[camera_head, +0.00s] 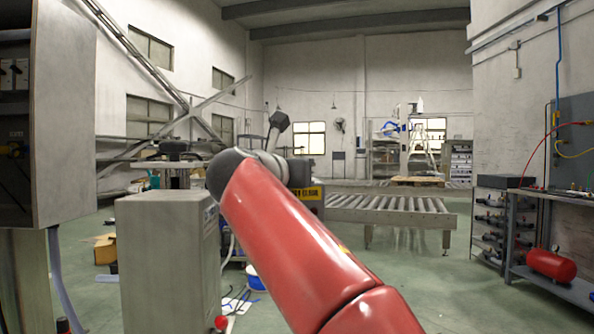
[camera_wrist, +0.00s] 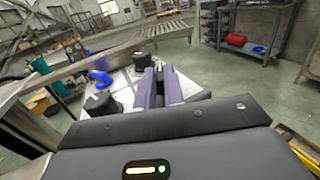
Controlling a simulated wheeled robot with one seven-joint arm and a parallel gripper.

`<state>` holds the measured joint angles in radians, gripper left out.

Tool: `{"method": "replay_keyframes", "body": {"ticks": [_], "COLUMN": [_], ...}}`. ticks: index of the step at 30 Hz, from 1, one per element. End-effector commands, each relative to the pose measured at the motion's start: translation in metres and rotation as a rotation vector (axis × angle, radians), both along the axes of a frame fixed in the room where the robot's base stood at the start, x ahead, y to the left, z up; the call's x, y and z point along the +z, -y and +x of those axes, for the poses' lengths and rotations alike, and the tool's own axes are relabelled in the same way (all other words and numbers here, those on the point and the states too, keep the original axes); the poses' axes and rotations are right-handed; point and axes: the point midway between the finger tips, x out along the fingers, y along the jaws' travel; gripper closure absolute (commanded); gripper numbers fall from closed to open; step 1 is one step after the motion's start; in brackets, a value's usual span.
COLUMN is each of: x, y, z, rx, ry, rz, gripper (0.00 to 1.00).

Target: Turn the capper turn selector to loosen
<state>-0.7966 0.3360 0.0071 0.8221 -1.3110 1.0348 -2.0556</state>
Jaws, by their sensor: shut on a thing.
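In the wrist view the two grey-purple fingers of my gripper (camera_wrist: 160,84) reach forward over a pale panel (camera_wrist: 126,95). They are close together, shut on a small dark part that looks like the capper turn selector (camera_wrist: 159,73). Most of it is hidden between the fingers, so which way it points cannot be told. One black knob (camera_wrist: 102,104) stands on the panel left of my fingers, and another (camera_wrist: 142,61) stands just beyond them. In the head view my red arm covers the middle, and my fingertips cannot be made out.
A grey cabinet (camera_head: 165,260) stands left of my arm in the head view. A tall grey control box (camera_head: 65,120) is at the far left. A roller conveyor (camera_head: 390,208) lies behind. A workbench with a red tank (camera_head: 551,264) is at right. Green floor between is open.

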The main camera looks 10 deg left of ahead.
Motion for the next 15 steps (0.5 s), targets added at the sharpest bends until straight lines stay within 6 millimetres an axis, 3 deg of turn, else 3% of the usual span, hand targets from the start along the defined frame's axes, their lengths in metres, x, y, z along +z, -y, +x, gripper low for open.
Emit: {"method": "replay_keyframes", "body": {"ticks": [1,6,15], "x": [0.0004,0.0004,0.0000], "y": [0.0000,0.0001,-0.0005], "z": [-0.0001,-0.0001,-0.0024], "rx": [0.001,0.001,0.002], "ry": [0.001,0.000,0.000], "rz": [0.000,0.000,0.000], "gripper": [0.89,0.68,0.68]}}
